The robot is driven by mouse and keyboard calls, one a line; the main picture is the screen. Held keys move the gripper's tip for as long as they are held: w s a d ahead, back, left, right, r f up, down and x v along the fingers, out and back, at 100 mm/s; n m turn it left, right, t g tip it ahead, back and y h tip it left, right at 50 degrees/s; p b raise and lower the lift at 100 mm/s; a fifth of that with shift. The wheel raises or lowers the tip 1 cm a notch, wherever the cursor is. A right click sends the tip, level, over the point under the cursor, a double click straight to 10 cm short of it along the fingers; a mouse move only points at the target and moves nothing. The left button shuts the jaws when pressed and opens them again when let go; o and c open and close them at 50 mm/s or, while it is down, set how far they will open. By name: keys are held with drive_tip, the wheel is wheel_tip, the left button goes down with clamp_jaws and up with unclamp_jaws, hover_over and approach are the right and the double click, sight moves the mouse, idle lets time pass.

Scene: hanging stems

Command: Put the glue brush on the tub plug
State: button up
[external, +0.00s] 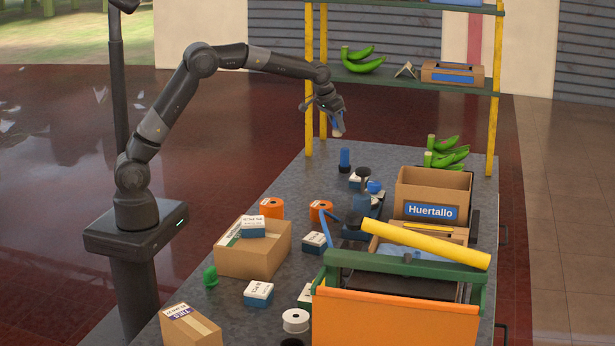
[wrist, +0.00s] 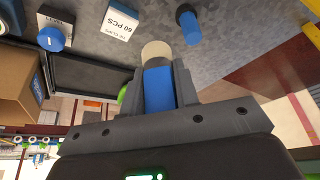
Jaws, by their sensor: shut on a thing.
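My gripper (external: 327,104) is raised above the far end of the grey table. It is shut on a blue piece with a pale cream end, which I take for the glue brush (external: 338,123). In the wrist view the glue brush (wrist: 158,85) sits between the two fingers, its pale end pointing away from the palm and clear of the table.
A blue upright cylinder (external: 345,160) stands below my gripper; it also shows in the wrist view (wrist: 188,27). A cardboard box (external: 415,187), green bananas (external: 446,153) and a yellow tube (external: 425,244) are to the right. Yellow shelf posts (external: 309,85) rise close by.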

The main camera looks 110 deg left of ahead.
wheel_tip(320, 180, up, 3)
drive_tip(key=w+d, duration=0.2)
hover_over(341, 151)
wheel_tip(341, 151, down, 7)
drive_tip(key=shift+d+r, duration=0.1)
drive_tip(key=shift+d, duration=0.05)
drive_tip(key=shift+f, duration=1.95)
drive_tip(key=shift+f, duration=0.1)
drive_tip(key=o, duration=1)
drive_tip(key=v, duration=1.2)
